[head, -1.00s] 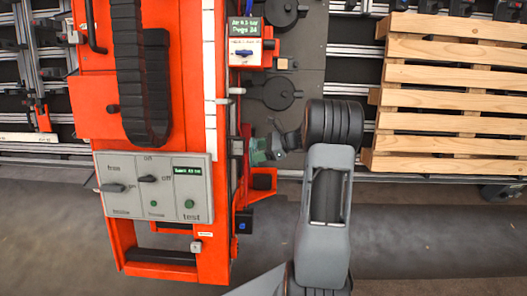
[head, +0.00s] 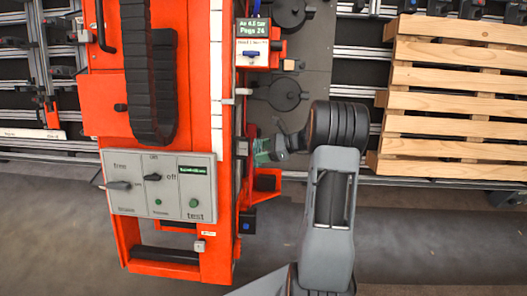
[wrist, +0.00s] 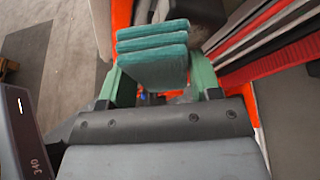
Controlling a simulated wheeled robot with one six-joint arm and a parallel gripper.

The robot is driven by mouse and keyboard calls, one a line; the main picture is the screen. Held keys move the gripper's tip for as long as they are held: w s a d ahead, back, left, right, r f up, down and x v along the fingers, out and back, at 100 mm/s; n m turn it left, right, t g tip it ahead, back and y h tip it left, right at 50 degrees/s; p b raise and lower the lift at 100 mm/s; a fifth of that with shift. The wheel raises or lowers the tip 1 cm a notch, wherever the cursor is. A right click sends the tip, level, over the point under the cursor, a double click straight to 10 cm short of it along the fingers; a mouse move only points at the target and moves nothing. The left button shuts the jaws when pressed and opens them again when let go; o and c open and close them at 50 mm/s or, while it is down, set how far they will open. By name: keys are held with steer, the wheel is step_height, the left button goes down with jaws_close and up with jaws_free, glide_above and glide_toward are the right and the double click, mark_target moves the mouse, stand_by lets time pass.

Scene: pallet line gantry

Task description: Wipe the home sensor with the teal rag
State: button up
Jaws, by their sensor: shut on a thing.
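The teal rag (wrist: 152,52) is a folded, layered pad between the green fingers of my gripper (wrist: 158,84) in the wrist view. My gripper is shut on it. In the head view my gripper (head: 270,149) is at the right side of the orange machine (head: 105,105), close to its upright edge. The rag is small and hard to tell from the fingers there. I cannot pick out the home sensor for certain. A dark rounded block (wrist: 195,15) lies just beyond the rag in the wrist view, and I cannot tell whether they touch.
A grey panel (head: 135,205) with knobs and green buttons is on the machine's front. A small white-and-orange display box (head: 252,46) sits above my gripper. A wooden pallet (head: 450,104) stands to the right. The floor (head: 420,235) in front is open.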

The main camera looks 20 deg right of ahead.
steer(key=shift+w+a, duration=0.4)
steer(key=shift+a, duration=0.35)
steer(key=shift+w+d+p, duration=0.25)
steer(key=shift+w+d, duration=0.2)
steer(key=shift+w, duration=0.2)
steer(key=shift+w+d+p, duration=0.2)
steer(key=shift+w+d, duration=0.25)
steer(key=shift+w, duration=0.2)
steer(key=shift+w+d+p, duration=0.25)
steer(key=shift+w+d, duration=0.1)
steer(key=shift+w, duration=0.4)
steer(key=shift+w+d+p, duration=0.2)
steer(key=shift+w+d, duration=0.1)
steer(key=shift+w, duration=0.45)
steer(key=shift+s+a+p, duration=0.25)
steer(key=shift+s+a, duration=0.3)
steer(key=shift+s, duration=0.4)
steer(key=shift+s+a+p, duration=0.2)
steer(key=shift+s+a, duration=0.3)
steer(key=shift+s, duration=0.4)
steer(key=shift+s+a+p, duration=0.25)
steer(key=shift+s+a, duration=0.3)
steer(key=shift+s, duration=0.4)
steer(key=s+d+p, duration=0.1)
steer(key=s+d, duration=0.2)
steer(key=d, duration=0.2)
steer(key=shift+d, duration=0.15)
steer(key=shift+d, duration=0.1)
